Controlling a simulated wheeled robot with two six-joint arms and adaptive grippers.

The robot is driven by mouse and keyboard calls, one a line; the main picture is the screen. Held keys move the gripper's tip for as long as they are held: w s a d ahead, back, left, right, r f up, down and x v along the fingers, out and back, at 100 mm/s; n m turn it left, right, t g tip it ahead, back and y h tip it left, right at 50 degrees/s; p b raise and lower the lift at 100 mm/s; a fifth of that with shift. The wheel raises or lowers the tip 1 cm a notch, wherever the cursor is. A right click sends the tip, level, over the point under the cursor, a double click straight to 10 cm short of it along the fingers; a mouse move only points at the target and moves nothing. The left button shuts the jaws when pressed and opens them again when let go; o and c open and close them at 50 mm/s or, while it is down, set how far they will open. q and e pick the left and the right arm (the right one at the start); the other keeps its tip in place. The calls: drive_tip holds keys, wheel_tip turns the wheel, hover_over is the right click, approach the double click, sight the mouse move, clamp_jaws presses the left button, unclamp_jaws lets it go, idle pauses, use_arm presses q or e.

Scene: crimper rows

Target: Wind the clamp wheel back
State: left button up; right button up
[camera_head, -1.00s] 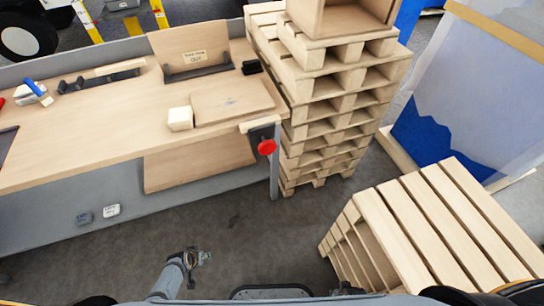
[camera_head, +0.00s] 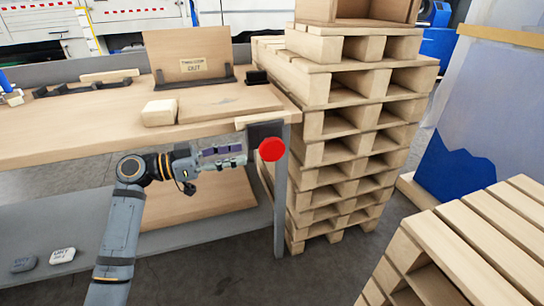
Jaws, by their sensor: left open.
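The red clamp wheel (camera_head: 271,149) sits on a dark mount (camera_head: 262,130) at the right front corner of the wooden bench (camera_head: 95,128). A pale wooden strip (camera_head: 258,121) lies along the bench edge above the mount. My left gripper (camera_head: 240,155) is just left of the wheel, below the bench edge, pointing right towards it. Its fingers are open. I cannot tell whether a fingertip touches the wheel or the mount. My right gripper is not in view.
A tall pallet stack (camera_head: 345,150) stands close right of the bench leg (camera_head: 280,200). Another slatted pallet stack (camera_head: 470,245) fills the lower right. On the bench are a wooden block (camera_head: 159,112), a flat board (camera_head: 228,102) and an upright sign board (camera_head: 190,52). Floor between the stacks is clear.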

sight(284, 145)
use_arm(q)
drive_tip(key=x, duration=1)
drive_tip(key=shift+f+b, duration=0.1)
drive_tip(key=shift+b, duration=0.2)
drive_tip(key=shift+c, duration=0.6)
clamp_jaws()
